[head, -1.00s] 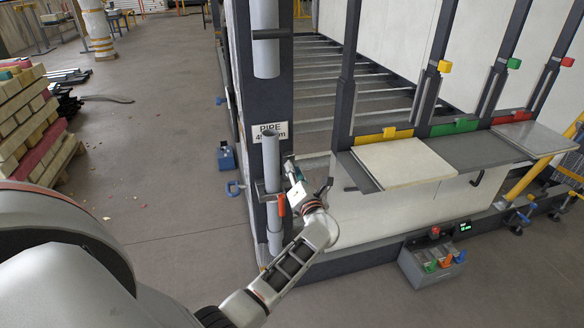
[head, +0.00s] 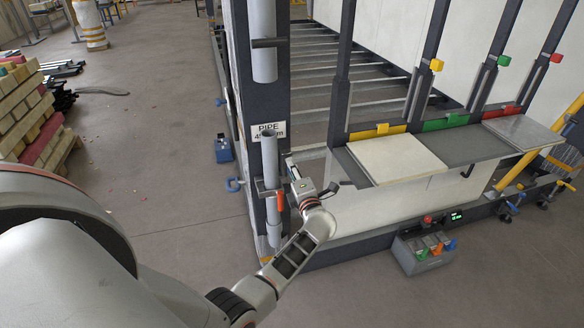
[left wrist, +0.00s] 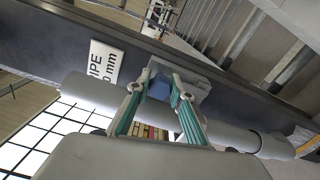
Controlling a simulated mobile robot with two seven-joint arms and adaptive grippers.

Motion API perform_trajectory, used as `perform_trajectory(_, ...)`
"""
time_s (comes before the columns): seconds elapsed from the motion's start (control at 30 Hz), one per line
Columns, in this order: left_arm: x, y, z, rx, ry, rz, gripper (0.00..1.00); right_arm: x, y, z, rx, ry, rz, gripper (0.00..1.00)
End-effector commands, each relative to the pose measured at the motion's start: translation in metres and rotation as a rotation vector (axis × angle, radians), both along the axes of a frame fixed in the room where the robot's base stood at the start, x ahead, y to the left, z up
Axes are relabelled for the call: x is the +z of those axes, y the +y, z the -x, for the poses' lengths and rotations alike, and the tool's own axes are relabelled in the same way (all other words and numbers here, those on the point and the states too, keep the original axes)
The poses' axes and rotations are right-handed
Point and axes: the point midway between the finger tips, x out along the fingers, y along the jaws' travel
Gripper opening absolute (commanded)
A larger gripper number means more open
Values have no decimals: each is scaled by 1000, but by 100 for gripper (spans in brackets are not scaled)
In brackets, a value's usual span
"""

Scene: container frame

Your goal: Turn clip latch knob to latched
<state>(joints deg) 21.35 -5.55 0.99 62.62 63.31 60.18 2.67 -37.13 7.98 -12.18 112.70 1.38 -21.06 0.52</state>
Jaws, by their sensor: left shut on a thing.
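A grey pipe (head: 270,163) stands upright against the dark corner post, under the "PIPE" label plate (head: 269,130). A grey clip bracket (head: 264,186) crosses the pipe at its middle, with an orange lever-like part (head: 280,200) hanging at its right side. My left gripper (head: 291,170) reaches this clip from the right. My right gripper is not in view.
A timber stack (head: 30,125) stands at far left. Floor between is mostly clear.

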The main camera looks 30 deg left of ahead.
Motion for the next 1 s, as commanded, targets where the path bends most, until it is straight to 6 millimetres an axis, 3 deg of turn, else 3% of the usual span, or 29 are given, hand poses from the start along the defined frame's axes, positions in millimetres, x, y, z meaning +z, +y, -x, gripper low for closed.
perform_trajectory(0.43, -1, 0, 0, 0, 10, -7, 0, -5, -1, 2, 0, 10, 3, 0)
perform_trajectory(0.47, -1, 0, 0, -1, 9, -7, 29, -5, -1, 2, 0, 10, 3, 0)
perform_trajectory(0.83, -1, -2, 1, 0, 7, -5, 29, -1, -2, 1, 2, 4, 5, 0)
perform_trajectory(1.0, -2, -17, 14, -2, 9, -3, 29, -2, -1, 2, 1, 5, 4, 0)
